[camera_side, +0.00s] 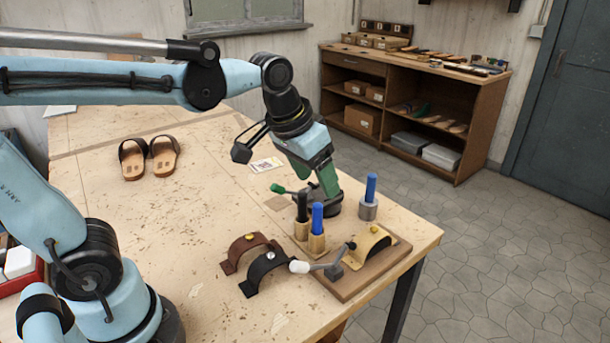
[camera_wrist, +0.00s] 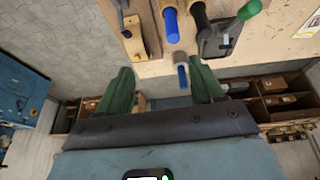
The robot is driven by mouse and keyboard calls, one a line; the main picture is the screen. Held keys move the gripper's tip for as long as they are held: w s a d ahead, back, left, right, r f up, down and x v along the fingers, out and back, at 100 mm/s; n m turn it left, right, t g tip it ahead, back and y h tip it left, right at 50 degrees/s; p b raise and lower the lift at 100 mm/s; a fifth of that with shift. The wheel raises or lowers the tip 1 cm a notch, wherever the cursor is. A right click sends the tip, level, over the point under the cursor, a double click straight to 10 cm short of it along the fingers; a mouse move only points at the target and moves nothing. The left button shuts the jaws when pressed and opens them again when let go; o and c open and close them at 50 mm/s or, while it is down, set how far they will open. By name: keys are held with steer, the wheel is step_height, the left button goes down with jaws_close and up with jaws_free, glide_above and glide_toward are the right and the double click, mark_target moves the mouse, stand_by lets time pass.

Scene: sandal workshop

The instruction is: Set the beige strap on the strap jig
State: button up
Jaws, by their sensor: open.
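The beige strap (camera_side: 370,243) is arched, with a yellow stud, on the strap jig's brown board (camera_side: 345,285) at the table's front right corner. The jig's lever, with a white handle (camera_side: 299,267), has its dark tip at the strap's left side; whether it presses cannot be told. In the wrist view the strap (camera_wrist: 138,40) shows at the top, left of centre. My gripper (camera_side: 328,188) is open, pointing down behind the jig, apart from the strap. Its green fingers (camera_wrist: 163,78) show a blue-handled tool between them in the picture, with no visible contact.
A brown strap (camera_side: 247,251) and a black strap (camera_side: 266,270) lie left of the jig. Upright handled tools (camera_side: 317,220) and a metal holder (camera_side: 368,209) stand behind it. A green-knobbed lever (camera_side: 277,188) is beside my gripper. Sandals (camera_side: 148,156) lie far left; the middle table is mostly clear.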

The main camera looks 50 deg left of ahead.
steer(key=s+a+f+t, duration=0.2)
steer(key=s+f, duration=0.2)
steer(key=s, duration=0.2)
steer(key=shift+a+f+t, duration=0.25)
steer(key=shift+a+t, duration=0.05)
steer(key=shift+t, duration=0.1)
